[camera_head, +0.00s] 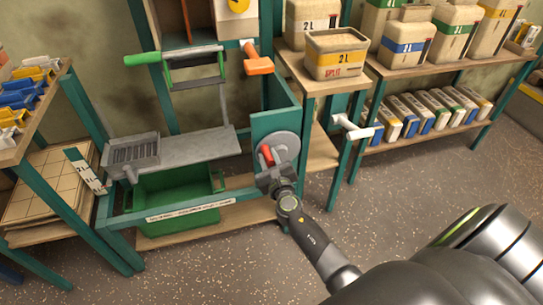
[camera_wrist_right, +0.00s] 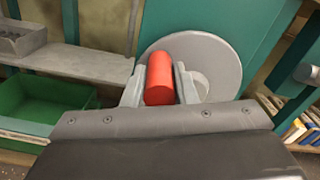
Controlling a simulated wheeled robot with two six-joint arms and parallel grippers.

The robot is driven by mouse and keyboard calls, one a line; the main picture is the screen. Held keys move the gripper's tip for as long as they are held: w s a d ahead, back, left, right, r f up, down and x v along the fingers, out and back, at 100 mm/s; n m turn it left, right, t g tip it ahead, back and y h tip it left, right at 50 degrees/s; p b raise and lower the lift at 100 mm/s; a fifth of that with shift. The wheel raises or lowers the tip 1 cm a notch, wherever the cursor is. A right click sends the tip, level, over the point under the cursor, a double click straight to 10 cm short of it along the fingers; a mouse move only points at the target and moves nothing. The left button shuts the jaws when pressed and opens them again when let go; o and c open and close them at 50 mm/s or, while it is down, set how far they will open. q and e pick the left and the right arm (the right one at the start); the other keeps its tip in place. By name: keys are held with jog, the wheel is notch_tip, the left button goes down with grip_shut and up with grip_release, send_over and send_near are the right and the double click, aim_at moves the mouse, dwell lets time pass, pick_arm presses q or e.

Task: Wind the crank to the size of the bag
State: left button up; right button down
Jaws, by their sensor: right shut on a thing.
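The crank is a grey disc (camera_head: 286,146) with a red handle (camera_head: 267,155) on the green side panel of the elevator frame. My right gripper (camera_head: 270,172) is at the handle. In the right wrist view the red handle (camera_wrist_right: 159,80) stands between the two fingers of my right gripper (camera_wrist_right: 160,88), which is shut on it, with the grey disc (camera_wrist_right: 215,65) right behind. My left gripper is not in view.
A green bin (camera_head: 178,205) sits low in the frame under a grey chute (camera_head: 190,148). An orange handle (camera_head: 257,62) and a white handle (camera_head: 355,130) stick out nearby. Shelves with several bags stand at the right. The floor (camera_head: 400,195) in front is clear.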

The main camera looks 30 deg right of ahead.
jog(key=shift+a+f, duration=0.25)
jog(key=shift+f, duration=0.1)
jog(key=shift+a+f+n, duration=0.15)
jog(key=shift+f+n, duration=0.15)
jog(key=shift+n, duration=0.55)
jog(key=shift+a+f+n, duration=0.15)
jog(key=shift+f+n, duration=0.15)
jog(key=shift+n, duration=0.55)
jog(key=f+n, duration=0.1)
jog(key=n, duration=0.2)
jog(key=shift+w+a+f+b, duration=0.1)
jog(key=shift+a+f+b, duration=0.1)
jog(key=shift+b, duration=0.15)
jog(key=c, duration=1.6)
grip_release()
jog(key=o, duration=0.5)
jog(key=shift+a+r, duration=0.15)
jog(key=shift+r, duration=0.05)
jog(key=shift+c, duration=0.2)
jog(key=shift+o, duration=0.7)
jog(key=shift+d, duration=0.2)
